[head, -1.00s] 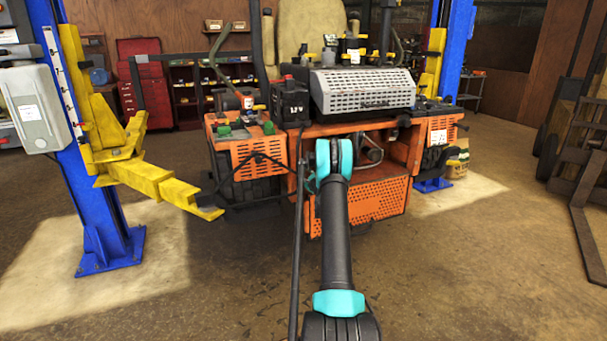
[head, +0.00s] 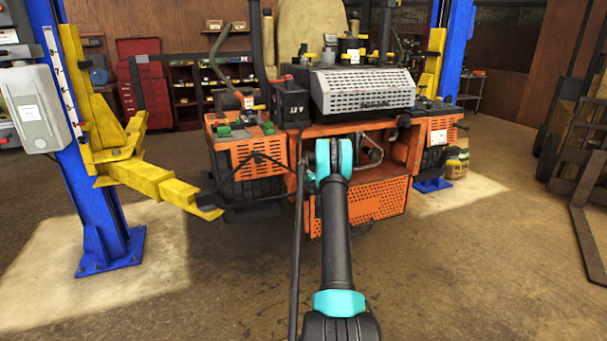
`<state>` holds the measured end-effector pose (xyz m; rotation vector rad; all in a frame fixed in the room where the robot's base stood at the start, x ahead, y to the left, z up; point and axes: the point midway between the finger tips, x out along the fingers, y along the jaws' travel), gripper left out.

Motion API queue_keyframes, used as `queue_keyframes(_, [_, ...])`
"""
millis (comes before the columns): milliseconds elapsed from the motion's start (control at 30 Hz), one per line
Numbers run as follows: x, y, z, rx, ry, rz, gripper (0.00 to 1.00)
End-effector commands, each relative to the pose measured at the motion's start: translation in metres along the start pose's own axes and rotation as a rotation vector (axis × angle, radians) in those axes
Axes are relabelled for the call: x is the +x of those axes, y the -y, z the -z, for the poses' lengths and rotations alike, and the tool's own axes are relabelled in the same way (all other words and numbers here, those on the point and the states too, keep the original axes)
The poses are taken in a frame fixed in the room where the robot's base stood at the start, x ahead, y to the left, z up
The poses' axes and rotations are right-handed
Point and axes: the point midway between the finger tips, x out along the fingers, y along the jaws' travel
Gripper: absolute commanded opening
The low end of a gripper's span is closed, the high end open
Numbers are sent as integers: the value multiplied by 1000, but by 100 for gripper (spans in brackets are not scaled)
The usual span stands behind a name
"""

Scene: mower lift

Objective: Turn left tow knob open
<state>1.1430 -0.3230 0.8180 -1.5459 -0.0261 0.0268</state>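The orange mower (head: 352,208) stands in the middle of the head view, between two blue lift posts. Its engine bay shows under the grey perforated cover (head: 365,90). Part of the bay is hidden behind my arm. I cannot pick out the left tow knob; it is hidden or too small to tell. My arm reaches forward from the bottom of the view to the mower's rear. My gripper is hidden beyond the teal arm joint, so its fingers do not show.
A yellow lift arm (head: 160,183) juts from the left blue post (head: 100,215) toward the mower. A black battery box (head: 290,102) sits left of the cover. A forklift-like frame (head: 585,170) stands at the right. The floor at front right is clear.

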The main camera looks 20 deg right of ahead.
Motion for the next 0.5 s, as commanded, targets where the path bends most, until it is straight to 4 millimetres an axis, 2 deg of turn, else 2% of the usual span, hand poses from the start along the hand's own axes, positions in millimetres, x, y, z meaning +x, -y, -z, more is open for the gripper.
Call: queue_keyframes(500, [-1,-1,-1,-42,2,-1,1])
